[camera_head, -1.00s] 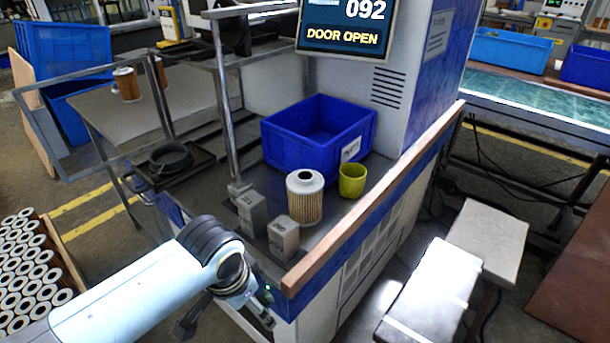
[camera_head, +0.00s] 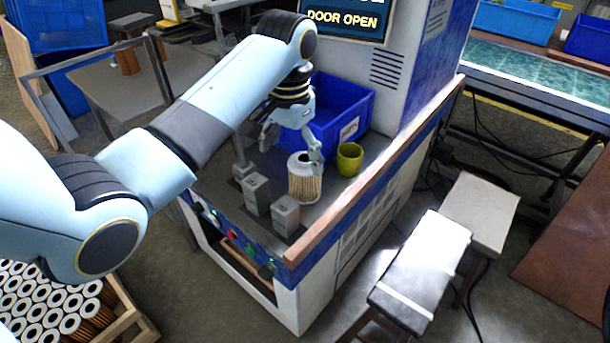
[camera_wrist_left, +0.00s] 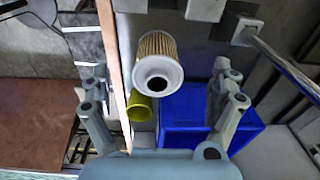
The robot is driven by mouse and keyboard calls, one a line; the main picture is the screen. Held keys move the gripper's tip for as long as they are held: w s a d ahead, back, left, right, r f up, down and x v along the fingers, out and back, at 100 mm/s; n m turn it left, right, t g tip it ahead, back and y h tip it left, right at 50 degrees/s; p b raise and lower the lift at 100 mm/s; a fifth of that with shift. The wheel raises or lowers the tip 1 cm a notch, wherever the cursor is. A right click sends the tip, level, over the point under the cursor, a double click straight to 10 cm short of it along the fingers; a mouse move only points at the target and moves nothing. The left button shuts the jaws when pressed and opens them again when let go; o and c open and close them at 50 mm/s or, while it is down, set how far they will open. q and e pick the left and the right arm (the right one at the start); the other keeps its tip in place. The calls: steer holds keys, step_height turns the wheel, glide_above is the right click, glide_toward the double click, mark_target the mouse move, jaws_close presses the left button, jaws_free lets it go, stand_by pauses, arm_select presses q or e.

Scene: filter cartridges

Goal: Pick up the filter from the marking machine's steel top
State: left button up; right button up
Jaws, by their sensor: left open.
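The filter (camera_head: 304,184), a pleated tan cylinder with a white end cap and a dark centre hole, stands upright on the machine's steel top (camera_head: 335,193). My left gripper (camera_head: 292,150) is above and just behind it, its fingers spread apart and empty. One fingertip overlaps the filter's upper right edge in the head view; I cannot tell whether it touches. In the left wrist view the filter (camera_wrist_left: 157,66) lies between the two open fingers (camera_wrist_left: 165,108), beyond their tips. My right gripper is not in view.
A yellow-green cup (camera_head: 349,160) stands close to the right of the filter. A blue crate (camera_head: 352,108) is behind. Two grey blocks (camera_head: 286,215) (camera_head: 256,194) stand in front and left. A wooden rail (camera_head: 370,175) edges the top on the right.

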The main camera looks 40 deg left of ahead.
mark_target(301, 157)
arm_select(q)
steer(key=w, duration=0.1)
steer(key=w+r, duration=0.1)
steer(key=w, duration=0.1)
steer(key=shift+w+a+r+g, duration=0.2)
steer(key=shift+a+r+g, duration=0.1)
steer(key=shift+r, duration=0.1)
step_height(301, 157, down, 4)
steer(key=shift+f, duration=0.25)
steer(key=f, duration=0.4)
steer(key=d+f, duration=0.1)
steer(key=f, duration=0.1)
steer(key=shift+w, duration=0.15)
steer(key=shift+r, duration=0.1)
steer(key=shift+c, duration=0.3)
steer(key=c, duration=1.1)
